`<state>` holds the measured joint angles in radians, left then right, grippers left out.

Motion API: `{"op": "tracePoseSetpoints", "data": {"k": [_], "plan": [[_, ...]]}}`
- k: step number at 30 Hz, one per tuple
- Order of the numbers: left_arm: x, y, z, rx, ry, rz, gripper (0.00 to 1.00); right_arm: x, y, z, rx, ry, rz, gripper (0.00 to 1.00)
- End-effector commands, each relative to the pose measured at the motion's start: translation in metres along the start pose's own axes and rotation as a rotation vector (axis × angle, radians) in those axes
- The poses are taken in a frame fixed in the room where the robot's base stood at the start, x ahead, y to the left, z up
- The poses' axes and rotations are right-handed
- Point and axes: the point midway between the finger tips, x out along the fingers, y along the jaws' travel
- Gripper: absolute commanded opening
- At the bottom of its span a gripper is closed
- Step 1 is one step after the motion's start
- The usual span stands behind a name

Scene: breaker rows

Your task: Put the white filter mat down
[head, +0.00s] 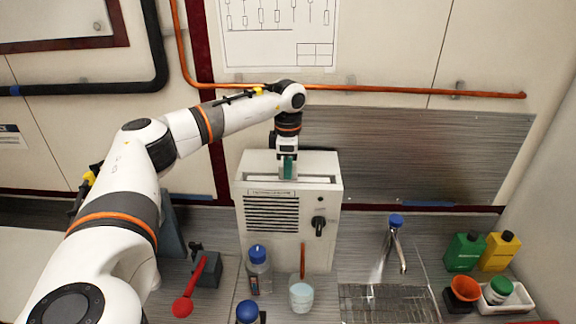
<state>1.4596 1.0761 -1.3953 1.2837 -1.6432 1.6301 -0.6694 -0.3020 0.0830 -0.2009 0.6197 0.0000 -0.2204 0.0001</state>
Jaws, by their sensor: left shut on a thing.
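My left gripper (288,170) points straight down at the top of a pale grey box unit (325,185) with a vent grille and a black knob. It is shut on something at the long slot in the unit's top. I take this to be the white filter mat, but hardly any of it can be told from the pale housing; most of it is hidden by the fingers and the slot. Greenish fingertips show at the slot. My right gripper is not in view.
A tap (395,245), a drain grid (385,305), and green (464,252) and yellow (499,252) containers are to the right. Pipes cross the wall behind.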

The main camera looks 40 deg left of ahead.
Motion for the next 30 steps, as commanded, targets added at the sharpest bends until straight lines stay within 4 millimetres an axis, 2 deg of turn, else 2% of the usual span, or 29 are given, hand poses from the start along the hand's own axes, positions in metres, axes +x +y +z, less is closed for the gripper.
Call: {"op": "tracePoseSetpoints", "data": {"k": [2,3,6,16,19,23,30], "plan": [[0.003,0.000,0.000,0.000,0.000,0.000,0.00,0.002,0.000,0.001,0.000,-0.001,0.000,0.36],[0.002,0.000,0.000,0.000,0.000,0.000,0.22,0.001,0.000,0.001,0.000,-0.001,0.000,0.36],[0.001,0.000,0.000,0.000,0.000,0.000,0.38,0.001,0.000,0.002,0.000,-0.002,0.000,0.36],[-0.002,0.000,0.000,0.000,0.000,-0.001,0.38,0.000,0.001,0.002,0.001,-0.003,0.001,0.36],[-0.009,-0.001,-0.001,0.000,0.003,-0.003,0.38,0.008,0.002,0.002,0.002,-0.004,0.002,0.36],[-0.032,-0.001,-0.002,0.000,0.005,-0.004,0.38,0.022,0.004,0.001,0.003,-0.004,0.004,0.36],[-0.085,-0.001,-0.002,0.000,0.004,-0.004,0.38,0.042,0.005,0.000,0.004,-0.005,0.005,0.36]]}}
